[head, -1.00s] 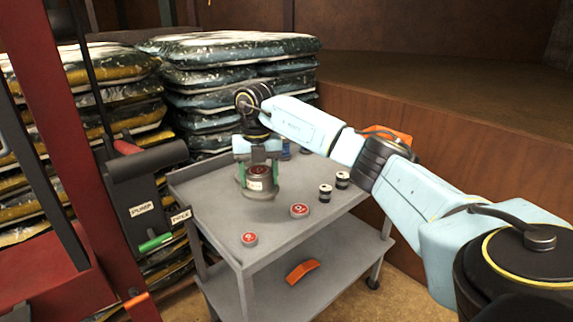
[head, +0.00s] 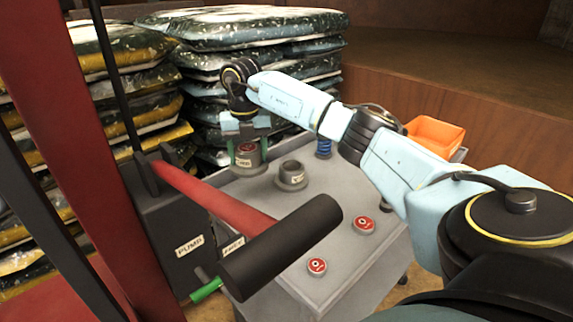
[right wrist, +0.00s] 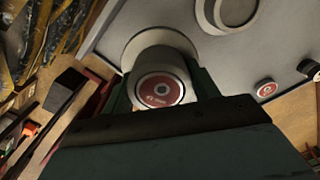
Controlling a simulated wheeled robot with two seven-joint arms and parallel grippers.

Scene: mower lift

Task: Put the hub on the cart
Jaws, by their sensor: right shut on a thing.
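The hub (head: 246,161) is a grey flanged cylinder with a red disc on its top and a small label. My right gripper (head: 246,142) is shut on it, pointing down over the far left part of the grey cart (head: 335,195). In the right wrist view the hub (right wrist: 158,62) sits between the green fingers (right wrist: 160,92), its red disc facing the camera. The hub's base is close to the cart top; I cannot tell whether it touches. My left gripper is not in view.
A grey flanged ring (head: 291,177) stands right of the hub. A black-gripped red lever (head: 280,245) crosses before the cart. Two red-topped discs (head: 363,226) (head: 317,266), a blue spring (head: 323,148) and an orange bin (head: 435,134) are nearby. Stacked bags (head: 235,60) stand behind.

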